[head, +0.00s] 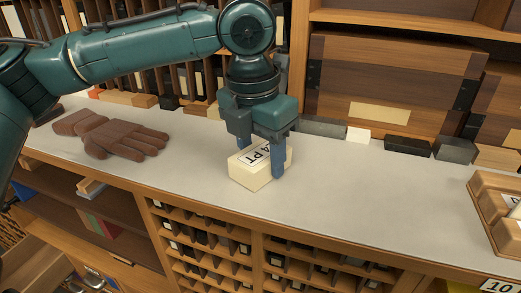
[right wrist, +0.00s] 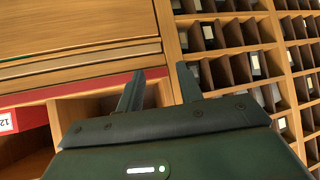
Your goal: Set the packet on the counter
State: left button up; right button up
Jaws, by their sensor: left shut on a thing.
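The packet (head: 258,173) is a small cream box with a white label reading "4 PT". It is at the grey counter (head: 350,185), near its front edge, in the head view. It looks to be resting on the surface. My left gripper (head: 264,165) points down and is shut on the packet, one finger showing on its right side. My right gripper (right wrist: 158,88) shows in the right wrist view with its two fingers apart and nothing between them, in front of wooden shelving below.
Brown gloves (head: 118,138) lie on the counter to the left. A wooden tray (head: 484,215) stands at the right end. Several small blocks line the back, before a large wooden case (head: 390,85). The counter right of the packet is clear. Pigeonholes (head: 205,245) are below.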

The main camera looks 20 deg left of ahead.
aim_at(255, 157)
pick_arm(q)
jog(key=o, duration=1.5)
jog(key=shift+f, duration=0.1)
jog(key=shift+c, duration=0.2)
notch_tip(255, 157, up, 12)
jog(key=s, duration=0.1)
jog(key=shift+s+a, duration=0.2)
jog(key=shift+a, duration=0.05)
